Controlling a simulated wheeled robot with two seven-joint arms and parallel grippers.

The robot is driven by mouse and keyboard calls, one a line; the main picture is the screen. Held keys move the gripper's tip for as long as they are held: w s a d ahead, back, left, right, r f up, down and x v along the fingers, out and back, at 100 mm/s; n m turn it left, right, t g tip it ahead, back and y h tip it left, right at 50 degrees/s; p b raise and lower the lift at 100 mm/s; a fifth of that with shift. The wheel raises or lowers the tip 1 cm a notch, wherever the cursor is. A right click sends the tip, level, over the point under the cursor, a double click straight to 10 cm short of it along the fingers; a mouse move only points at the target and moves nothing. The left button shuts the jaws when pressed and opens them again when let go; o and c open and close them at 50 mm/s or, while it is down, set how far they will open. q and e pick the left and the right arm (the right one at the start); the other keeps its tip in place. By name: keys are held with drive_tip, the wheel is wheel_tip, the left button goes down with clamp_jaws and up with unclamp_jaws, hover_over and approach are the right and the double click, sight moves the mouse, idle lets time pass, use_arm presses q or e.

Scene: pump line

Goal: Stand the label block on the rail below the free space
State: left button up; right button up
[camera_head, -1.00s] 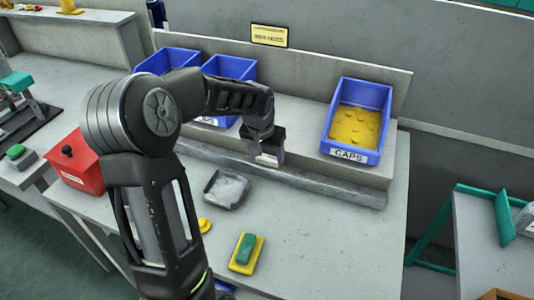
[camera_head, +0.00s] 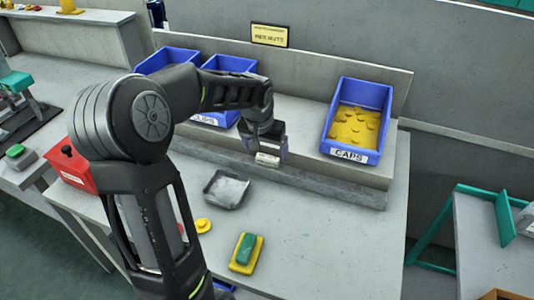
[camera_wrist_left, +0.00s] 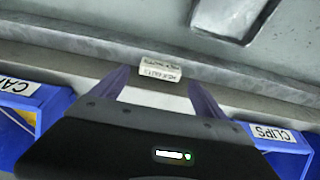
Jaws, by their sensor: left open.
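The label block (camera_head: 267,160), a small white block with dark print, sits at the rail (camera_head: 325,188) along the front of the raised shelf. It is below the empty shelf stretch between the middle blue bin (camera_head: 230,70) and the CAPS bin (camera_head: 357,115). My left gripper (camera_head: 265,146) is open just above and behind it. In the left wrist view the block (camera_wrist_left: 161,68) shows beyond the spread fingertips (camera_wrist_left: 158,82), apparently clear of both, with its print upside down. My right gripper is not in view.
A grey tray (camera_head: 226,190) lies on the bench in front of the rail. A yellow pad with a green block (camera_head: 246,250) and a red box (camera_head: 75,168) are nearby. The CLIPS bin (camera_wrist_left: 285,138) flanks my gripper. The bench's right side is clear.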

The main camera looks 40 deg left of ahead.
use_arm(q)
drive_tip(key=v, duration=0.9)
drive_tip(key=shift+r, duration=0.25)
drive_tip(key=shift+s, duration=0.1)
